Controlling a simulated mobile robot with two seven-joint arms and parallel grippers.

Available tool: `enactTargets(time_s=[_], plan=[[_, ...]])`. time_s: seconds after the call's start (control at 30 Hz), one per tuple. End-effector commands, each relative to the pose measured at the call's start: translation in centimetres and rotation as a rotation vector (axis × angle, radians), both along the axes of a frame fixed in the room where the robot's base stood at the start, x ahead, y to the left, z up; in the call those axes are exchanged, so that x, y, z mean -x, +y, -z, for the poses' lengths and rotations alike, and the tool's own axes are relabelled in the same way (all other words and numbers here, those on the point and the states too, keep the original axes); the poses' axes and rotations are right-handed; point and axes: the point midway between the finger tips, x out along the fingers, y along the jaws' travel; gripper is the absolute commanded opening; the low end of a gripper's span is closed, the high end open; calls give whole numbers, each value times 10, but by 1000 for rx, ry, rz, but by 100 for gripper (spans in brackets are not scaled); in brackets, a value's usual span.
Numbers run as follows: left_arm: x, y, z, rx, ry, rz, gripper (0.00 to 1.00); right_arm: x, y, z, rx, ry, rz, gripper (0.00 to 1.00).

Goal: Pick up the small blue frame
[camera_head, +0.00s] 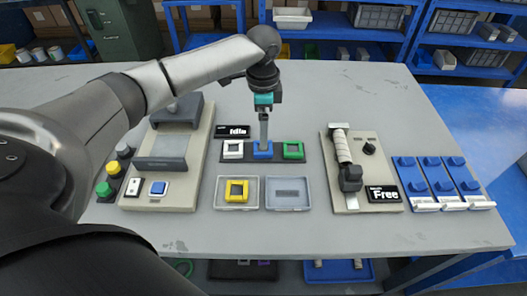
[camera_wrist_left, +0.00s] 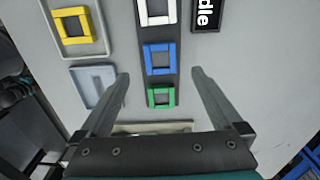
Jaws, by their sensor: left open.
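The small blue frame (camera_head: 263,156) sits in the middle of a dark strip holder, between a white frame (camera_head: 226,150) and a green frame (camera_head: 301,151). My left gripper (camera_head: 263,143) points down over the blue frame, seen edge-on in the head view. In the left wrist view, my left gripper (camera_wrist_left: 158,77) is open and empty. Its two fingers lie on either side of the strip, with the blue frame (camera_wrist_left: 148,60) ahead near the fingertips and the green frame (camera_wrist_left: 154,98) between the fingers. The exact height over the blue frame is unclear. My right gripper is not in view.
A yellow frame (camera_head: 229,191) lies in a light tray; an empty tray (camera_head: 287,208) is beside it. A sign reading "Idle" (camera_head: 232,131) stands behind the strip. A roller device (camera_head: 343,150) and blue blocks (camera_head: 437,176) are to the right; a grey machine (camera_head: 165,155) is left.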

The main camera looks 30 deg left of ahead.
Motion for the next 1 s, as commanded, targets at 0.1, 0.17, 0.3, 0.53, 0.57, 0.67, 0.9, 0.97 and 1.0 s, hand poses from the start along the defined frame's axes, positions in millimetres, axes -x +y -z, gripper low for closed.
enactTargets(time_s=[0.1, 0.17, 0.3, 0.53, 0.57, 0.67, 0.9, 0.97, 1.0], plan=[[0, 0, 11, 0, 0, 1, 100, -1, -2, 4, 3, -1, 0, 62], [0, 0, 13, -1, -1, 1, 100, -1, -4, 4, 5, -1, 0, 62], [0, 0, 23, 0, 1, 1, 100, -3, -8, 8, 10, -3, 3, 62], [0, 1, 58, -1, 2, 2, 100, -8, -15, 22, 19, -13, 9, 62], [0, 1, 61, -1, 2, 3, 100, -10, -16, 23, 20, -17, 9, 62], [0, 1, 66, -1, -1, 3, 100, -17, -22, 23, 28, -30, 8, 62], [0, 1, 64, -1, -1, 3, 92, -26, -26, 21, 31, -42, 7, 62], [0, 1, 64, -1, -1, 3, 85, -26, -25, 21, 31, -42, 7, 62], [0, 1, 64, -1, -1, 3, 81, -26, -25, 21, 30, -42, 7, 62]])
